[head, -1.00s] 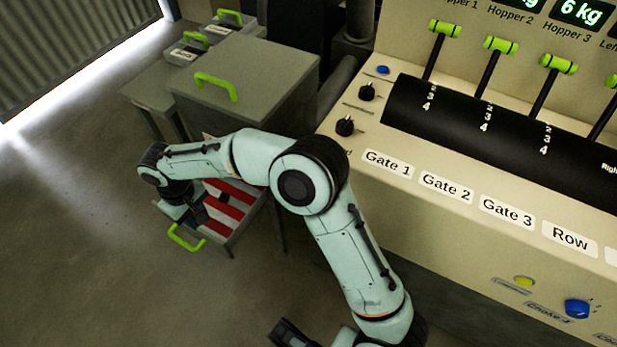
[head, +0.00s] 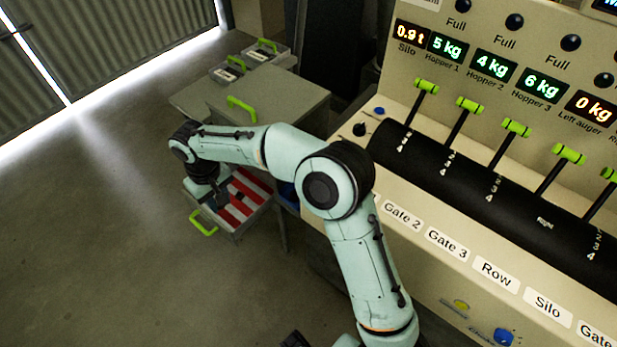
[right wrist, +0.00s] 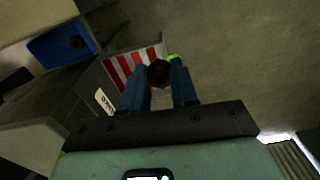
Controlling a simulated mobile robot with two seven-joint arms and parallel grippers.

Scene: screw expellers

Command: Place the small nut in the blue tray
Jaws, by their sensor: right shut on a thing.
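The arm reaching over the open drawer in the head view is my right one. Its gripper (head: 218,196) is low over the drawer. In the right wrist view its two blue fingers (right wrist: 159,80) are shut on a dark, six-sided nut (right wrist: 159,71). The drawer's red and white striped floor shows beyond it. In the head view only a blue bit of the tray (head: 287,190) shows behind my arm. A dark tip of my left gripper (head: 294,340) shows at the bottom edge.
The open drawer (head: 255,213) has a green handle (head: 203,224) and belongs to a grey cabinet (head: 290,98). Labelled boxes (head: 265,52) stand behind it. A beige control panel (head: 460,235) with levers fills the right. The floor at left is clear.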

